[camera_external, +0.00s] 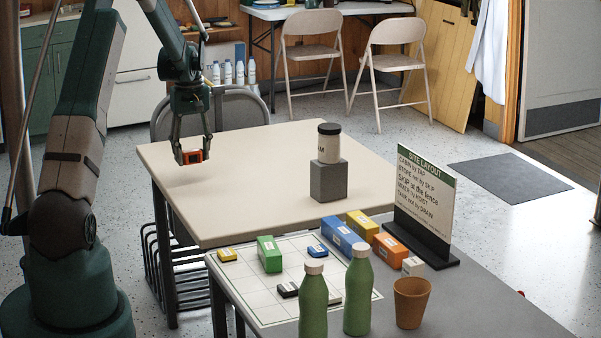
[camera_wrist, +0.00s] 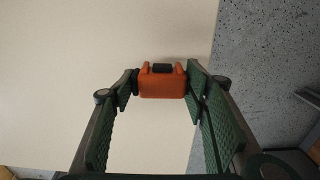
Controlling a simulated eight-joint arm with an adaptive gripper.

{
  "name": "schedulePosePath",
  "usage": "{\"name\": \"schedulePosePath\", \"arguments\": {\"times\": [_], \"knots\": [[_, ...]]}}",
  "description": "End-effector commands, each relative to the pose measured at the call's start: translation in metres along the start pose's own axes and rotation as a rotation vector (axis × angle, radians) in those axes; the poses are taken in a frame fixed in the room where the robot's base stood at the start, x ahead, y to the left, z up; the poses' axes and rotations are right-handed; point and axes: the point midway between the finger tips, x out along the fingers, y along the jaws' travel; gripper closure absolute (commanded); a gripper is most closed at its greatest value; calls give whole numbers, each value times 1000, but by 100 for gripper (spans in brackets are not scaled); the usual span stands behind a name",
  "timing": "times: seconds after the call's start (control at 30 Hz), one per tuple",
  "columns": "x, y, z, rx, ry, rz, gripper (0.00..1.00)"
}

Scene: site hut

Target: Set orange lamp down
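The orange lamp (camera_wrist: 162,84) is a small boxy thing with a dark part on its upper edge in the wrist view. It also shows in the external view (camera_external: 194,157). My gripper (camera_external: 191,156) is shut on it, with one green-padded finger on each side; the fingers show in the wrist view (camera_wrist: 161,86). The lamp hangs over the far left part of the beige table (camera_external: 240,200). It looks a little above the top, but the exact gap is hard to tell. The table's edge shows right of the lamp in the wrist view.
A jar (camera_external: 329,145) stands on a grey block (camera_external: 328,181) on the beige table. In front, the grey table (camera_external: 480,290) bears a gridded board (camera_external: 250,290) with coloured blocks, a sign (camera_external: 421,203), two green bottles (camera_external: 358,290) and a brown cup (camera_external: 411,303). The beige top's left part is clear.

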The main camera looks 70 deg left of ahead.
Motion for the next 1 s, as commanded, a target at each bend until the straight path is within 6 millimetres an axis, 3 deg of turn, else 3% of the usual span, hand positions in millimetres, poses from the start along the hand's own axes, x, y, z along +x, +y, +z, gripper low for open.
{"name": "schedulePosePath", "arguments": {"times": [0.2,0.63,1.0], "knots": [[21,0,0,0,0,0,57],[26,0,0,0,0,0,57],[58,0,0,0,0,0,57]]}}
